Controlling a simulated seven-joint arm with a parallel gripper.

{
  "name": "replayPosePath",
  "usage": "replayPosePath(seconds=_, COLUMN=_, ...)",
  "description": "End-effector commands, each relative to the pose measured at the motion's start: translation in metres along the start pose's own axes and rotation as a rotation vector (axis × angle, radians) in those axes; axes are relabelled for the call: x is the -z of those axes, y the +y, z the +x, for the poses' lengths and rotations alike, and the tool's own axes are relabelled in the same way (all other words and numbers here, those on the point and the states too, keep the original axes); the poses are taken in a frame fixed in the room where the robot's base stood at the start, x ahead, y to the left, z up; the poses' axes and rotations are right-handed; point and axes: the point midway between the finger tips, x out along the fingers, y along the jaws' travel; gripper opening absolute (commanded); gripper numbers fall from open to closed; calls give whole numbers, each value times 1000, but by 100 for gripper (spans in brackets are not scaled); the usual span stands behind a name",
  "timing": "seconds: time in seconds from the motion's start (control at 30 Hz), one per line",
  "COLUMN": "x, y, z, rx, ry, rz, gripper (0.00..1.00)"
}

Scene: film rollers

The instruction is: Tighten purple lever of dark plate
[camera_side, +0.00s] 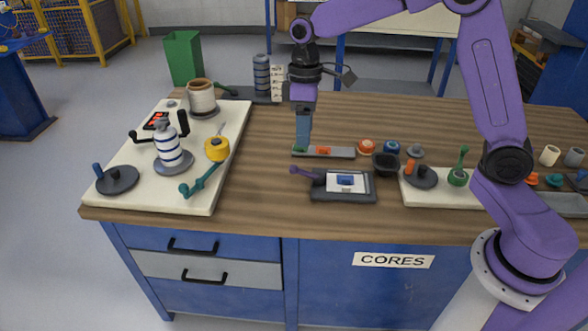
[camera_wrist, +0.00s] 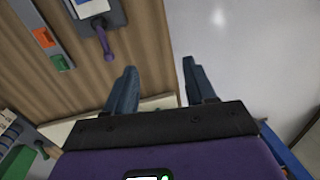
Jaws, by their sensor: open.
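The dark plate (camera_side: 345,199) lies on the wooden bench near its front edge, with a white and blue piece on top. Its purple lever (camera_side: 305,172) sticks out to the left in the side view. In the wrist view the plate (camera_wrist: 118,14) is cut off at the top edge, and the purple lever (camera_wrist: 107,45) points down from it, left of the fingers. My gripper (camera_side: 302,142) hangs above the bench, up and behind the lever in the side view. Its fingers (camera_wrist: 160,88) are apart with nothing between them, and it does not touch the lever.
A grey strip with orange and green blocks (camera_side: 340,152) lies behind the plate. A dark cup (camera_side: 386,163) stands close to its right. A cream board (camera_side: 207,193) with rollers and a teal lever (camera_side: 203,180) is at left. Bare wood lies between board and plate.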

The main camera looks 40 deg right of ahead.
Motion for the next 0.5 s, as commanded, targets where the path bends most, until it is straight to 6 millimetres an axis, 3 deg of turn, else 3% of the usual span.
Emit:
replayPosePath(seconds=0.1, x=20, y=49, z=8, rx=25, ry=7, rz=57, gripper=55)
replayPosePath(seconds=0.3, x=33, y=117, z=20, rx=57, ry=26, rz=122, gripper=55)
replayPosePath(seconds=0.5, x=33, y=149, z=27, rx=72, ry=40, rz=150, gripper=55)
